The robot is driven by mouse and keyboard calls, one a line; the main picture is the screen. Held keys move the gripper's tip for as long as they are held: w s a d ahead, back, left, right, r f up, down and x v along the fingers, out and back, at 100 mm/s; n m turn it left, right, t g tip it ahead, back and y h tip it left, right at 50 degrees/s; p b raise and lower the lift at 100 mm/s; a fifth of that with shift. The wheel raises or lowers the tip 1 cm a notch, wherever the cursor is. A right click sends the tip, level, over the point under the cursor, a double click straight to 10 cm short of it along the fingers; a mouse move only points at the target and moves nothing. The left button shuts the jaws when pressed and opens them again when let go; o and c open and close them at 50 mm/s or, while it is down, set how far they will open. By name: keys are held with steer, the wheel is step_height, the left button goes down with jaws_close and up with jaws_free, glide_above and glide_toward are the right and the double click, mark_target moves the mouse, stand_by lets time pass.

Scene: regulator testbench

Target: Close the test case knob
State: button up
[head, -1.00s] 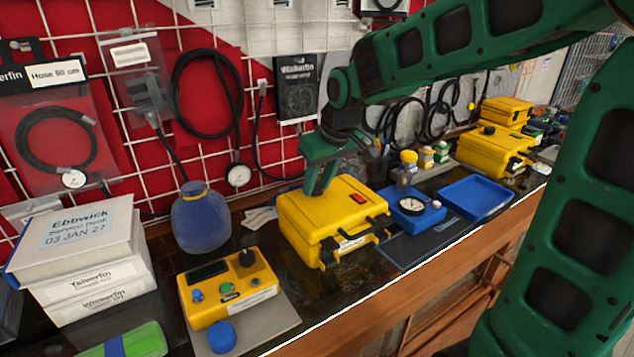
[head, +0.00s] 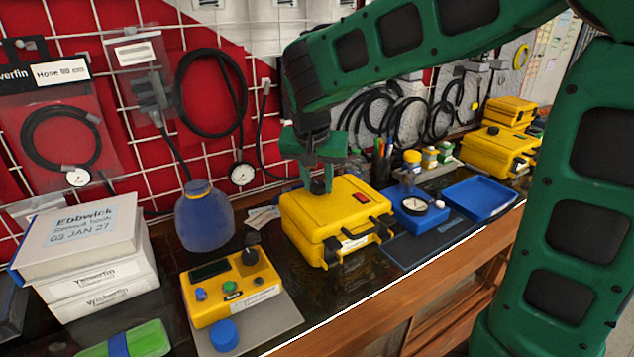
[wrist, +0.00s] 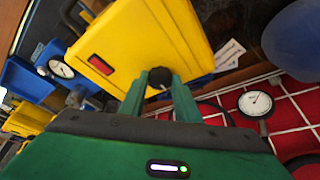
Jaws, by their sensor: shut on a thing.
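The yellow test case (head: 322,222) stands on the bench with its lid down and a red patch on top. The dark test case knob (wrist: 159,77) is on the lid, near the back edge. In the wrist view my gripper (wrist: 162,84) has one green finger on each side of the knob and is shut on it. In the head view my gripper (head: 319,187) points down onto the lid, and its fingers mostly hide the knob. The wrist view also shows the yellow case (wrist: 140,35) filling the upper middle.
A yellow control box (head: 230,292) with another black knob stands at front left, beside a blue bottle (head: 204,218). A blue gauge block (head: 413,209) and blue tray (head: 480,199) are to the right. The gridded wall (head: 215,160) is close behind.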

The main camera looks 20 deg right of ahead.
steer(key=shift+w+a+m, duration=0.1)
steer(key=shift+m, duration=0.3)
steer(key=o, duration=1)
steer(key=shift+o, duration=0.2)
steer(key=v, duration=1)
steer(key=shift+r, duration=0.4)
steer(key=shift+a, duration=0.15)
